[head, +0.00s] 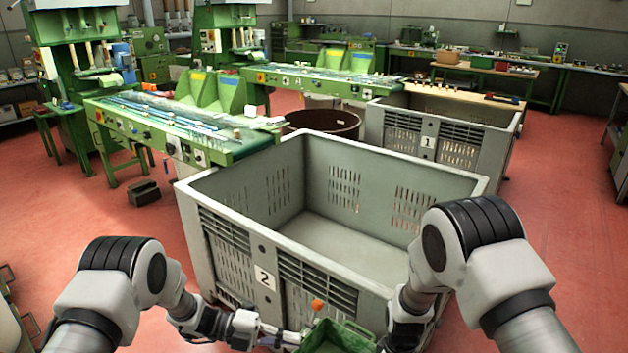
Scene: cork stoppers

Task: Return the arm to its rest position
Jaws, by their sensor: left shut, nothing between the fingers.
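My left arm comes in from the lower left and bends inward, low in front of the large grey crate marked 2 (390,165). My left gripper (290,339) is shut and empty, close to the left side of a small green bin (345,346) at the bottom edge. I cannot tell whether it touches the bin. My right arm bends down in front of the crate's right side, and its gripper does not show. Small cork-coloured pieces (237,133) lie on the near green conveyor (225,150).
A small orange round thing (317,304) shows just above the green bin. A second grey crate marked 1 (455,110) and a brown round tub (325,123) stand behind crate 2. Crate 2 looks empty.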

